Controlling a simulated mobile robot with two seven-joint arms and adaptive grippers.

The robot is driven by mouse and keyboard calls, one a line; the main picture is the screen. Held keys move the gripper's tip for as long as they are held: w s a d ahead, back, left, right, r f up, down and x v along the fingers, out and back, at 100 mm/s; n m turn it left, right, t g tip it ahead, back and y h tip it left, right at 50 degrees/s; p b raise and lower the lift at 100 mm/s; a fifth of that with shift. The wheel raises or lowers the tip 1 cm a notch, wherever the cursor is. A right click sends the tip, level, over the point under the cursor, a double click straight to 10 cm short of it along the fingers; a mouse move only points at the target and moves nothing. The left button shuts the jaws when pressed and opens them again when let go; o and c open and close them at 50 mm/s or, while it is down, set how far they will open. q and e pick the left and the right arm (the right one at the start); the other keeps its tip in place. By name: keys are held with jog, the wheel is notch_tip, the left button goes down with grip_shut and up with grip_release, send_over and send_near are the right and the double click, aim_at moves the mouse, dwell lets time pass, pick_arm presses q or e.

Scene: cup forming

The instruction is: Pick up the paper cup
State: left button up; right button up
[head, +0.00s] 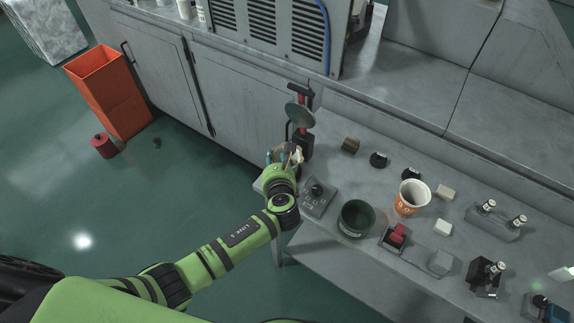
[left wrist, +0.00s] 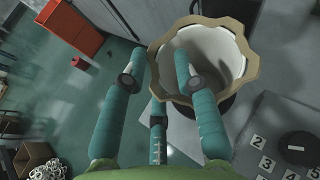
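A white paper cup (left wrist: 222,50) with a tan scalloped rim or ring around its mouth shows in the left wrist view, opening toward the camera. My left gripper (left wrist: 157,75) has three teal fingers spread apart. One finger overlaps the cup's mouth, and the other two are to its left; I cannot tell whether any touches the cup. In the head view my left gripper (head: 284,155) is at the table's left end and mostly hides this cup. Another paper cup, white with orange print (head: 408,204), stands upright on the table. My right gripper is out of view.
The grey table (head: 320,240) holds a dark green round container (head: 356,220), a red switch (head: 395,236) and several small blocks and control boxes. A red-handled post (head: 301,112) stands just beyond my left gripper.

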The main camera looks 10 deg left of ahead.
pick_arm(q)
grip_shut()
jog(key=shift+r, duration=0.15)
jog(key=shift+r, duration=0.2)
notch_tip(320, 180, up, 4)
jog(key=shift+f, duration=0.25)
jog(key=d+r+b, duration=0.2)
jog(key=d+r, duration=0.1)
jog(key=d, duration=0.3)
jog(key=w+d+r+b, duration=0.1)
jog(key=d+r+b, duration=0.1)
jog(key=d, duration=0.3)
jog(key=shift+w+d+r, duration=0.15)
jog(key=shift+d+r, duration=0.2)
jog(key=shift+r, duration=0.55)
